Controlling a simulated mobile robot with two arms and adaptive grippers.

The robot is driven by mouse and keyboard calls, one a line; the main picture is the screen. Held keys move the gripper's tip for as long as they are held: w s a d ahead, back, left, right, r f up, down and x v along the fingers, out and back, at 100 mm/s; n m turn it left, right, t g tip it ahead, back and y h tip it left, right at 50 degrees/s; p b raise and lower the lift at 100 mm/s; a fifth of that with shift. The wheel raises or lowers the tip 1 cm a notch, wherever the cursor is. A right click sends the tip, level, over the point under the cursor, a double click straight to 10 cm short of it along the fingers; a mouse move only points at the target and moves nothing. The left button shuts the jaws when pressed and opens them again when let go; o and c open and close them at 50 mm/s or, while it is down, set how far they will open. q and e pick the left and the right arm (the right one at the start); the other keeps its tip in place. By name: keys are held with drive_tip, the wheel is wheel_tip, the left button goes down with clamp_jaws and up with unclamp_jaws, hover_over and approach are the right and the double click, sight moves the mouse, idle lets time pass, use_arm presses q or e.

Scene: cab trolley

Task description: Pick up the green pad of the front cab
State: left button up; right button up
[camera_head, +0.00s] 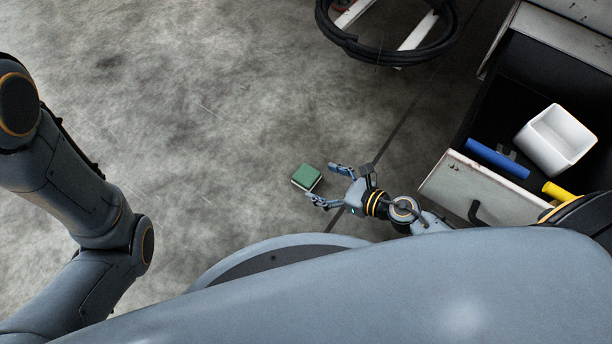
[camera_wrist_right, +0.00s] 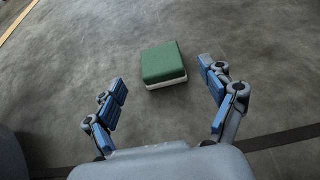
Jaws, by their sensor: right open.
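The green pad (camera_head: 308,176) has a green top over a white lower layer. In the head view it appears just beyond the fingertips of my right gripper (camera_head: 327,184). In the right wrist view the pad (camera_wrist_right: 164,62) lies ahead of the open fingers of my right gripper (camera_wrist_right: 162,85), roughly midway between them and apart from both. The pad appears to lie on the grey floor, though its exact height below the fingers is hard to tell. My left arm shows at the left of the head view, but its gripper is out of the picture.
An open drawer (camera_head: 465,185) at the right holds a white container (camera_head: 556,140), a blue cylinder (camera_head: 497,159) and a yellow item (camera_head: 562,192). A coiled black hose (camera_head: 392,55) is at the top. The grey floor (camera_head: 200,110) is clear left of the pad.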

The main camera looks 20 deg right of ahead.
sight(308, 176)
drive_tip(key=b+x, duration=0.1)
drive_tip(key=x, duration=0.6)
drive_tip(key=shift+s, duration=0.1)
drive_tip(key=shift+r, duration=0.1)
drive_tip(key=c, duration=1.3)
